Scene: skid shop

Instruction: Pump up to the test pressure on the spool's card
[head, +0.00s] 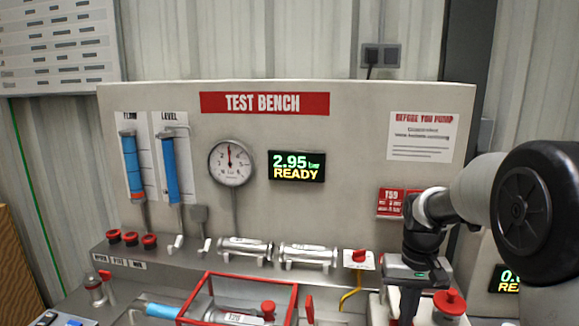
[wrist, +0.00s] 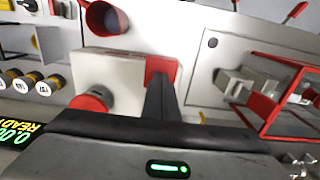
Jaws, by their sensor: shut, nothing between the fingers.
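The test bench display (head: 297,166) reads 2.95 bar READY in green and yellow. The round gauge (head: 231,162) has its needle pointing almost straight up. A metal spool with a small white card (head: 240,319) lies inside the red cage (head: 250,283); the card's print is too small to read surely. My gripper (head: 406,306) is shut and empty, pointing down at a white unit with a red knob (head: 449,302). In the wrist view my gripper (wrist: 160,85) is at a red block (wrist: 163,66) on that unit; contact cannot be told. The red knob (wrist: 88,104) is beside it.
A red card (head: 398,203) and a white notice (head: 423,136) are on the panel. Two metal cylinders (head: 307,255) lie on the ledge. A second display (wrist: 14,146) reads 0.00 READY.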

